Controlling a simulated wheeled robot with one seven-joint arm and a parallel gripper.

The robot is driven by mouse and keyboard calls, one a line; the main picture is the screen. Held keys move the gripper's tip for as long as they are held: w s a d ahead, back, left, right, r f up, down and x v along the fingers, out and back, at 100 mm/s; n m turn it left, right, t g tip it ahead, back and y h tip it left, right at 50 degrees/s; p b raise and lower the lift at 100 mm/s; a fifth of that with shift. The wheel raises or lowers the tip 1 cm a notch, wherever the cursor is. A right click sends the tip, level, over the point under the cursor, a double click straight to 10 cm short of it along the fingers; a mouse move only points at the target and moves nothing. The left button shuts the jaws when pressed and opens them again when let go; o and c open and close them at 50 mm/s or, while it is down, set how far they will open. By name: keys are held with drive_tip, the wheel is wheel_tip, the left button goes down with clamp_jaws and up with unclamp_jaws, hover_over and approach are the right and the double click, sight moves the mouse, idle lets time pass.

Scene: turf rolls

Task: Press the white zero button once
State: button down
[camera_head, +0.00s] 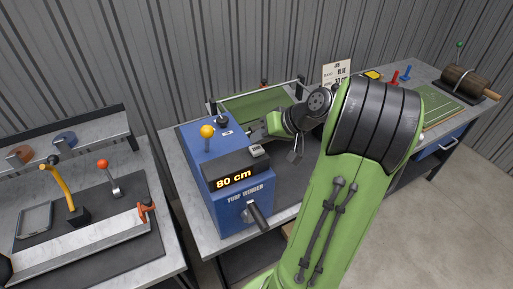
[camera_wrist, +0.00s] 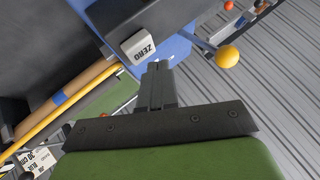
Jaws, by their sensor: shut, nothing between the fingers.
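The white zero button (camera_wrist: 139,46), lettered "ZERO", shows in the wrist view just beyond and slightly left of my fingertips. In the head view the same button (camera_head: 256,150) sits at the right end of the black display housing on the blue turf winder (camera_head: 213,207). The display reads 80 cm. My gripper (camera_wrist: 157,68) is shut and empty, with its tips close to the button. I cannot tell from this view whether they touch. In the head view the gripper (camera_head: 260,134) is small and partly hidden, just behind the button.
A yellow-knobbed lever (camera_head: 207,131) stands on the winder, left of my gripper. A black crank handle (camera_head: 258,216) is on its front. A job card (camera_head: 337,73) stands behind my arm. A left bench holds a red-knobbed lever (camera_head: 103,164) and a yellow handle (camera_head: 60,181).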

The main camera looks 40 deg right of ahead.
sight(260, 149)
drive_tip(key=shift+f+b, duration=0.35)
drive_tip(key=shift+f, duration=0.1)
drive_tip(key=shift+f+b, duration=0.4)
drive_tip(key=shift+f, duration=0.15)
idle(0.6)
drive_tip(key=shift+r+p, duration=0.95)
drive_tip(key=shift+r, duration=0.05)
wheel_tip(260, 149, up, 5)
drive_tip(key=p, duration=0.5)
drive_tip(key=shift+r, duration=0.15)
